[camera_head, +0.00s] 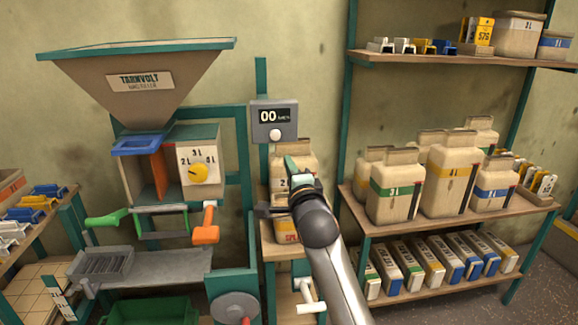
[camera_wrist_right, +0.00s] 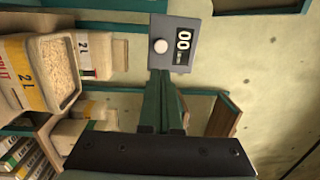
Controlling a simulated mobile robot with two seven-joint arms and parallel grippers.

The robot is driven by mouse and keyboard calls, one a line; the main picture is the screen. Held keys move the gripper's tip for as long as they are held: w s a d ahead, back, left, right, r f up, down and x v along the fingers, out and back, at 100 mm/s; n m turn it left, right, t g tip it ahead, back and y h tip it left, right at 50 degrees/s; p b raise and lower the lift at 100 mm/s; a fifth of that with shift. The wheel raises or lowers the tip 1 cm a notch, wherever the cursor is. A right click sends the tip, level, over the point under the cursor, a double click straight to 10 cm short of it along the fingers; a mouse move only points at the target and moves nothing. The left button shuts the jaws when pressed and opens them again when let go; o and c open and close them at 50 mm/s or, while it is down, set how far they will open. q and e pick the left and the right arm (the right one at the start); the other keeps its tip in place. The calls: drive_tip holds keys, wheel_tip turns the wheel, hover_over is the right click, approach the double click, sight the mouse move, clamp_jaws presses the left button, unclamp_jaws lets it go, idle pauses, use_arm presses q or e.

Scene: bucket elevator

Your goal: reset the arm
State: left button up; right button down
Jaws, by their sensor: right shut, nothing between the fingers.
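My right arm reaches up from the bottom of the head view. Its right gripper (camera_head: 291,164) is shut and empty, with teal fingers pointing toward the wall. It is in front of the pale containers on the narrow stand and below the display box (camera_head: 274,120), which reads 00 and has a white button. In the right wrist view the shut fingers (camera_wrist_right: 161,80) point at the display box (camera_wrist_right: 180,45), apart from it as far as I can tell. My left gripper is not in view.
A hopper machine (camera_head: 140,85) with a yellow dial, green handle and orange handle stands left. Shelves at right hold several jugs (camera_head: 396,187) and cartons. In the wrist view an open 2L container (camera_wrist_right: 62,72) of grains is beside the fingers. A green bin (camera_head: 150,311) is low at left.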

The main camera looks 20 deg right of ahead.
idle(0.4)
drive_tip(key=s+a+f+n+g+y+p, duration=0.2)
drive_tip(key=s+f+n, duration=0.45)
drive_tip(key=f, duration=0.65)
drive_tip(key=s+a+f+n+g+y+p, duration=0.1)
drive_tip(key=s+a+f+n+g, duration=0.2)
drive_tip(key=s+f+n, duration=0.7)
drive_tip(key=s+a+f+n+g+y+p, duration=0.1)
drive_tip(key=s+a+f+n+g, duration=0.1)
drive_tip(key=s+f, duration=0.5)
drive_tip(key=s+a+f+n+g+y+p, duration=0.1)
drive_tip(key=s+a+f+n+g, duration=0.1)
drive_tip(key=s+f, duration=0.6)
drive_tip(key=s+n, duration=0.1)
drive_tip(key=s, duration=0.4)
drive_tip(key=shift+f+y, duration=0.15)
drive_tip(key=shift+y, duration=0.15)
drive_tip(key=shift+n, duration=0.25)
